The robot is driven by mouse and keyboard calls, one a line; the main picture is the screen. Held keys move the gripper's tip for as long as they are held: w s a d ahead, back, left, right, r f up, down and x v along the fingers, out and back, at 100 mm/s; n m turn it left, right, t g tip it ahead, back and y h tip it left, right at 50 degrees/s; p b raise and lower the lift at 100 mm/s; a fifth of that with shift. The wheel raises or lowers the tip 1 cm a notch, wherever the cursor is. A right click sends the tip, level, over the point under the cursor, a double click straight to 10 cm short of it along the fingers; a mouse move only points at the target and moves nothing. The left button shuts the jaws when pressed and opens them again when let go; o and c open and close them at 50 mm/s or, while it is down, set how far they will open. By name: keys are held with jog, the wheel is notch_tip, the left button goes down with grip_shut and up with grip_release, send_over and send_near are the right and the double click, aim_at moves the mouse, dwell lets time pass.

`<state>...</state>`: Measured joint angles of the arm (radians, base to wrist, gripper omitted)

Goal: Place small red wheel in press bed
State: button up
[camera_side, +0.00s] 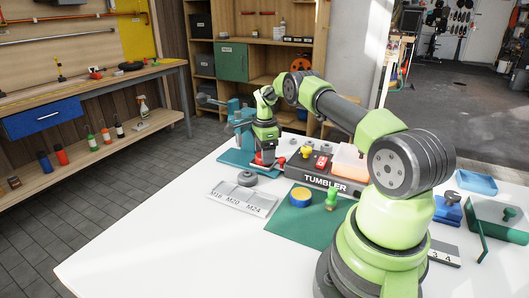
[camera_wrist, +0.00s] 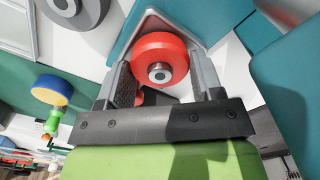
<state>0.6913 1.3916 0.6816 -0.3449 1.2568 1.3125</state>
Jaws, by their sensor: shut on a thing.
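My gripper (camera_wrist: 163,82) is shut on the small red wheel (camera_wrist: 148,45), with one finger on each side of it and the wheel's grey hub facing the wrist camera. In the side view my gripper (camera_side: 264,157) points down at the teal press (camera_side: 241,133), and a little red of the wheel (camera_side: 258,160) shows at the fingertips. In the wrist view the wheel is over a pale, angular area of the press bed (camera_wrist: 122,42), bordered in teal. I cannot tell whether the wheel touches the bed. The bed under the wheel is hidden.
The TUMBLER box (camera_side: 322,183) stands right of the press, with red and yellow parts on it. A grey round part (camera_side: 247,178) and a plate marked M16, M20, M24 (camera_side: 240,198) lie in front. A green mat (camera_side: 300,226) holds a yellow-and-blue roll (camera_side: 300,197) and a green piece (camera_side: 331,199).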

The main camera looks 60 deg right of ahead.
jog(key=shift+f, duration=0.15)
jog(key=o, duration=1)
jog(key=shift+c, duration=0.2)
